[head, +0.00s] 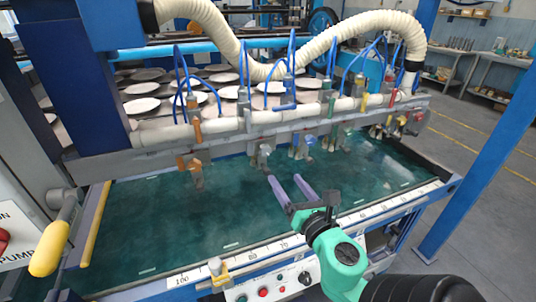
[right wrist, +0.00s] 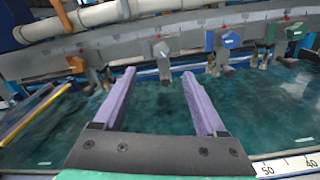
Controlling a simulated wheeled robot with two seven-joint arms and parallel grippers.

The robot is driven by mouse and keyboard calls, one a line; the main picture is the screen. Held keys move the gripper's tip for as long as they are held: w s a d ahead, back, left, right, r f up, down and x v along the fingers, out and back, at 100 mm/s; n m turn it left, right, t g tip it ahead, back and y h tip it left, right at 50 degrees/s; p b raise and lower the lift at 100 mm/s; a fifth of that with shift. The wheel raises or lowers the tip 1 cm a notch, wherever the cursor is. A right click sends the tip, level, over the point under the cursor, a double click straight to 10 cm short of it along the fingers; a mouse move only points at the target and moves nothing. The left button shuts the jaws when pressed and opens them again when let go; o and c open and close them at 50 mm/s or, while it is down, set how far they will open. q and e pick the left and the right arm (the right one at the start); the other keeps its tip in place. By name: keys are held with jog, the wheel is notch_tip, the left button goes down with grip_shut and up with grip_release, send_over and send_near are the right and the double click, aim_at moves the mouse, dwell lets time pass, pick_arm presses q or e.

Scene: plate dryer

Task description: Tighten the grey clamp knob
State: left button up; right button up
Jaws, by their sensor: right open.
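The grey clamp knob (head: 266,149) sits on the front beam of the machine, between an orange clamp and a blue one. In the right wrist view the grey knob (right wrist: 161,48) shows upper centre, beyond the fingertips and in line with the gap between them. My right gripper (head: 284,180) has two purple fingers spread apart with nothing between them. It hangs over the green bed, short of the knob and not touching it. The fingers also show in the right wrist view (right wrist: 160,75). My left gripper is not in view.
Beside it are an orange clamp (head: 189,163), a blue knob (right wrist: 230,39) and a green knob (right wrist: 297,30). The wet green bed (head: 150,225) lies below. A ruler edge (head: 385,211) and control panel (head: 270,285) are in front; a yellow-ended handle (head: 50,247) is at left.

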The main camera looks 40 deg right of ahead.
aim_at(266, 152)
jog(key=p+x, duration=0.3)
jog(key=x, duration=1)
jog(key=shift+d, duration=0.1)
jog(key=shift+w+f, duration=0.1)
jog(key=shift+w, duration=0.2)
jog(key=shift+s, duration=0.1)
grip_shut()
